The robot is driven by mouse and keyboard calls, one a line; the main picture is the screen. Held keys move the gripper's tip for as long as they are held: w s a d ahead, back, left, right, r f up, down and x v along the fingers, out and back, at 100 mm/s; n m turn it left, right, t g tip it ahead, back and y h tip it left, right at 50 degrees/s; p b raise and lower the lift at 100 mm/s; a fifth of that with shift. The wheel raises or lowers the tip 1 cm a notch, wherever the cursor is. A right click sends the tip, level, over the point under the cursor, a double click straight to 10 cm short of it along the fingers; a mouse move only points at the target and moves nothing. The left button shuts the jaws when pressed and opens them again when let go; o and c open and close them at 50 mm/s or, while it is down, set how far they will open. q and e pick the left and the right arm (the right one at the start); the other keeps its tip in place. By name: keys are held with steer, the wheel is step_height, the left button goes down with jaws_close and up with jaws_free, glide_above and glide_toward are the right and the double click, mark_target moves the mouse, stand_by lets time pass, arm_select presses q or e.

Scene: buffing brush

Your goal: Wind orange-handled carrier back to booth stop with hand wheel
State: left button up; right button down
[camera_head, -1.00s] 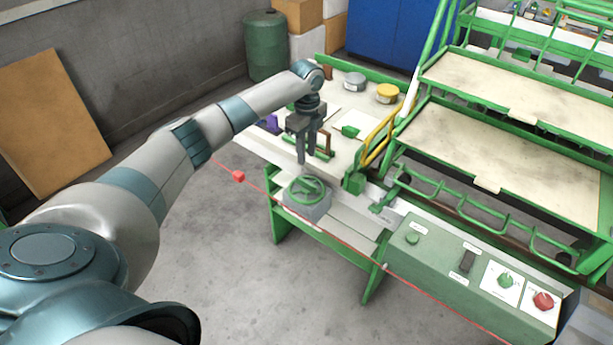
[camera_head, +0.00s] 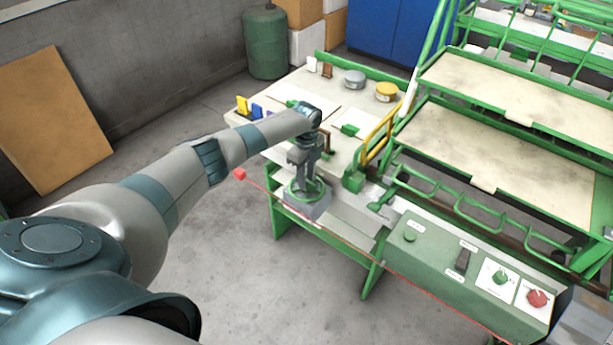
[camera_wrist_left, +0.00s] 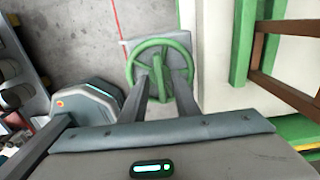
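The green hand wheel (camera_head: 304,190) sits on a grey box at the near edge of the bench. It also shows in the left wrist view (camera_wrist_left: 160,45). My left gripper (camera_head: 302,180) points down at the wheel and overlaps it in the head view. In the left wrist view its two fingers (camera_wrist_left: 158,82) are apart over the wheel's middle, with part of the wheel between them. I cannot tell whether they touch it. A brown frame (camera_wrist_left: 275,85) stands at the right of the wrist view. I cannot make out a clearly orange-handled carrier. My right gripper is not in view.
A yellow rail (camera_head: 377,138) and green racks (camera_head: 510,160) stand to the right of the wheel. A green control box (camera_head: 465,270) with a red button is in front. Coloured tabs (camera_head: 250,108) stand on the bench behind my arm. Open floor lies to the left.

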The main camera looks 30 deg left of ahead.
arm_select(q)
jaws_close()
steer(key=shift+n, duration=0.3)
